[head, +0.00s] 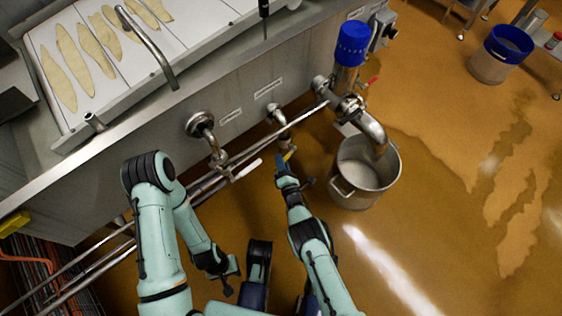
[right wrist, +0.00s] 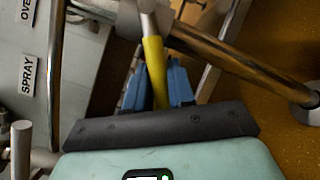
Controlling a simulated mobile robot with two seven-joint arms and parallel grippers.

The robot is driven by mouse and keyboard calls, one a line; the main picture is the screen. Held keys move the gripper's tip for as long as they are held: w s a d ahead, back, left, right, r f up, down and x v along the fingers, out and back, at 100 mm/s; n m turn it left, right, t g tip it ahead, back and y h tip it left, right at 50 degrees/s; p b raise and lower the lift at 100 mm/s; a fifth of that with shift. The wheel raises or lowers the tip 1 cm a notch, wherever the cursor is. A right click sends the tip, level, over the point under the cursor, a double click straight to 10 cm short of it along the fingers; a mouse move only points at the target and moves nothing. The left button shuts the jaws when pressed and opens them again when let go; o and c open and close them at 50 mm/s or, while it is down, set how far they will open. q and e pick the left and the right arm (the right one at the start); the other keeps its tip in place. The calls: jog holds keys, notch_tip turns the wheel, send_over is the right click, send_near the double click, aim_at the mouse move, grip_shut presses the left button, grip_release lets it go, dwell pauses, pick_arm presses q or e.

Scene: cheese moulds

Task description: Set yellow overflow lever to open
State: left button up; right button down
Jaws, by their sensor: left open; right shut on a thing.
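The yellow overflow lever (right wrist: 154,75) shows in the right wrist view, running down from a pale metal stem between the blue fingers of my right gripper (right wrist: 160,85). My right gripper is shut on it. In the head view my right gripper (head: 285,162) is below the pipes at the vat's front, and a small bit of the yellow lever (head: 288,154) shows at its fingertips. My left gripper (head: 228,284) hangs low at the left of the head view, empty and away from the pipes.
Horizontal steel pipes (head: 215,176) run along the vat front. A white-handled lever (head: 246,170) is just left of my right gripper. A steel pot (head: 340,188) stands to the right under a bent outlet pipe (head: 373,132). A "SPRAY" label (right wrist: 27,75) is on the vat wall.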

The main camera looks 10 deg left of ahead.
jog(key=shift+w+d+f+n, duration=0.1)
jog(key=shift+f+n, duration=0.15)
jog(key=shift+n, duration=0.25)
jog(key=c, duration=1.1)
grip_release()
jog(key=shift+o, duration=0.2)
jog(key=shift+d, duration=0.1)
